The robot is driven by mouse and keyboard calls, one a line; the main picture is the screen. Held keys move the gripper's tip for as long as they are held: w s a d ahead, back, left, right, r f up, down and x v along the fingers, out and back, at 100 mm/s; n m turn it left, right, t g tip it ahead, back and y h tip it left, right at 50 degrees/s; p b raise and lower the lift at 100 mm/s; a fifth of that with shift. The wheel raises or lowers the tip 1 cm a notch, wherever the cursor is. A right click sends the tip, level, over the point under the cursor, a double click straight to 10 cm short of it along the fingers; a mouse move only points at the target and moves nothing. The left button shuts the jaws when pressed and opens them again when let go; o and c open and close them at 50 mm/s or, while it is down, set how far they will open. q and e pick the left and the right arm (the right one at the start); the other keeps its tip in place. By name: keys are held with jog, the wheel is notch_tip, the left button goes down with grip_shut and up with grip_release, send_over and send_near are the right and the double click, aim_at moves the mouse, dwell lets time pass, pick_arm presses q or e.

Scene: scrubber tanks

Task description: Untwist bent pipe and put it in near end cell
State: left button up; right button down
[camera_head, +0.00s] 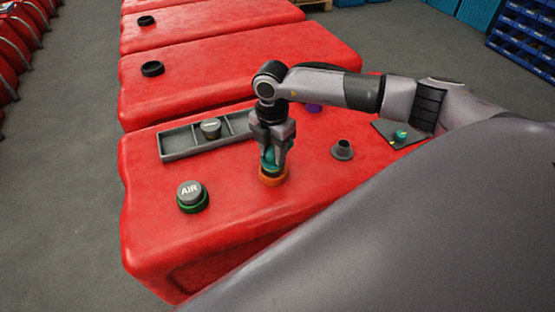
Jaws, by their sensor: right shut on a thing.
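My right gripper (271,165) points down over the front red tank and is shut on a teal piece (267,157), which seems to be the bent pipe. The gripper's fingers hide much of it, so its bend cannot be made out. The teal piece stands upright in or on an orange ring (273,177) on the tank top. A grey tray (178,156) with cells lies behind and left of the gripper. A grey cap (211,126) sits in its middle cell; the left end cell is empty. My left gripper is not in view.
A grey AIR cap (190,192) on a green ring stands front left on the red tank (235,215). A grey cone (342,149) is right of the gripper. A dark mat (384,127) with a teal piece lies farther right. A purple thing (314,108) is partly hidden behind my arm.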

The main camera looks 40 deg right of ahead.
aim_at(273, 147)
jog(key=shift+r+p, duration=1.35)
jog(key=shift+r, duration=0.55)
